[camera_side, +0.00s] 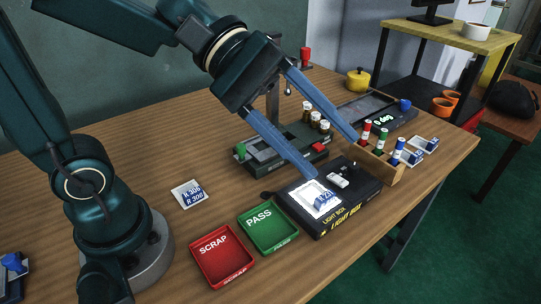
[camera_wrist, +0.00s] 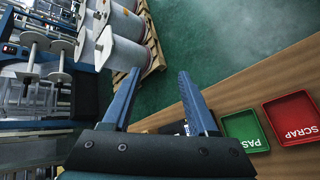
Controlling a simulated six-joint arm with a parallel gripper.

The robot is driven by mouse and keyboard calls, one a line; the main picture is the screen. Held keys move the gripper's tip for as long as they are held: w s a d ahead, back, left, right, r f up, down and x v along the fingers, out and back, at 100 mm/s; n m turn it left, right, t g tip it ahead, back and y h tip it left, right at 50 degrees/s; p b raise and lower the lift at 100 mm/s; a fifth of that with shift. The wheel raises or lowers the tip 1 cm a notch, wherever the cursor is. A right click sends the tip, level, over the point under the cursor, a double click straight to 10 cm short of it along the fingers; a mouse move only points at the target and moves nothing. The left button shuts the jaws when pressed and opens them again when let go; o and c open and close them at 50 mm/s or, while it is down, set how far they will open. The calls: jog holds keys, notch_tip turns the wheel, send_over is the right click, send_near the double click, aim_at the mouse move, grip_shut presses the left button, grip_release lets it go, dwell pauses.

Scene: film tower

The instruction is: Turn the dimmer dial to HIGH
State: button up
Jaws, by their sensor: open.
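The black light box (camera_side: 345,219) lies on the wooden table with a lit white panel (camera_side: 297,194) and a blue-labelled piece (camera_side: 325,198) on it. A small white part (camera_side: 338,181) sits on its top, and a small dark knob-like part (camera_side: 354,164) is near its far corner. I cannot read a dial setting. My gripper (camera_side: 335,158) is open and empty, its two blue fingers spread above the far side of the box. In the wrist view my gripper (camera_wrist: 160,72) points past the table edge, and one finger mostly hides the box.
A red SCRAP tray (camera_side: 222,256) and green PASS tray (camera_side: 268,228) lie left of the box. A wooden rack (camera_side: 384,169) with several coloured bottles stands close on the right. A green device (camera_side: 285,150) is behind. A labelled card (camera_side: 189,194) lies on clear table.

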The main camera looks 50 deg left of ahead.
jog(key=shift+s+a+f+m+y, duration=0.35)
jog(key=shift+s+m+y, duration=0.15)
jog(key=shift+s+m, duration=0.2)
jog(key=shift+s+a+f+m+y, duration=0.25)
jog(key=shift+s+f+m+y, duration=0.1)
jog(key=shift+s+m+y, duration=0.3)
jog(key=shift+s+a+f+m+y, duration=0.35)
jog(key=shift+s+m, duration=0.2)
jog(key=shift+s, duration=0.3)
jog(key=s+a+f+m+t+y, duration=0.1)
jog(key=a+f+m+y, duration=0.1)
jog(key=a, duration=0.4)
jog(key=s+a+f+m+y, duration=0.1)
jog(key=a+f+m+y, duration=0.1)
jog(key=a+y, duration=0.3)
jog(key=shift+s+a+f+m+t+y, duration=0.25)
jog(key=shift+a+m+t+y, duration=0.2)
jog(key=shift+m, duration=0.45)
